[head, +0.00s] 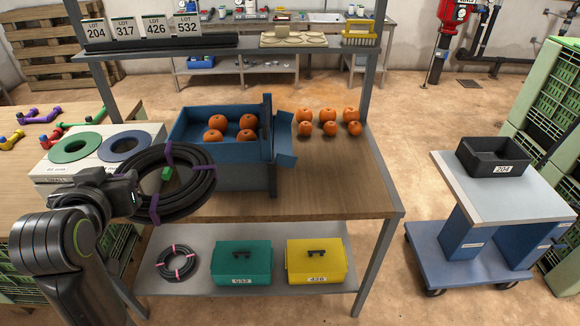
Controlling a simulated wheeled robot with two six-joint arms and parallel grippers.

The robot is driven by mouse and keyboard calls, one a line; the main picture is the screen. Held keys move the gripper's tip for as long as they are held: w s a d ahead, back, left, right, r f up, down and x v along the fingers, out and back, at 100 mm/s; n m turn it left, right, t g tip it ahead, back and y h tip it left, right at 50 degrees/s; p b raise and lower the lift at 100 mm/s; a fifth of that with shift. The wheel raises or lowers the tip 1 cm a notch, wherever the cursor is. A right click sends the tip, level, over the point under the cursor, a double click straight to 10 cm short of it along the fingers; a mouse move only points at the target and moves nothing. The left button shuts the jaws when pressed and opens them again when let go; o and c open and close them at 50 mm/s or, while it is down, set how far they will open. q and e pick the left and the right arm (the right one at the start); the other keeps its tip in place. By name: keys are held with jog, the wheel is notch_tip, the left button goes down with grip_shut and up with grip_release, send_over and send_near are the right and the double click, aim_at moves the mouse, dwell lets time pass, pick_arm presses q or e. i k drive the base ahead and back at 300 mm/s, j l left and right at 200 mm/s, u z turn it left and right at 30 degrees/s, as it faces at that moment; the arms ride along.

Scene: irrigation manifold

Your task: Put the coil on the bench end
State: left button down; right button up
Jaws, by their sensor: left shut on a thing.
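A black coil of hose (205,182) with purple ties is in the head view, left of centre. My left gripper (136,193) is shut on the left side of this coil and holds it up, tilted, in front of the bench's left part. The wooden bench (335,185) spans the middle, and its right end is bare wood in front of the orange fruits. The coil hides part of the bench's left end; I cannot tell its height above the top. My right gripper is not in view.
A blue crate-like sorter (190,127) with orange fruits (247,121) stands on the bench, more fruits (328,128) to its right. Below are a smaller coil (177,262), a teal box (242,262) and a yellow box (315,261). A cart (505,195) stands right.

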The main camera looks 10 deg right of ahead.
aim_at(339, 172)
jog(key=i+l+z, duration=0.25)
jog(key=l+z, duration=0.3)
jog(key=i+l+z, duration=0.25)
jog(key=i+l, duration=0.4)
jog(key=l, duration=0.25)
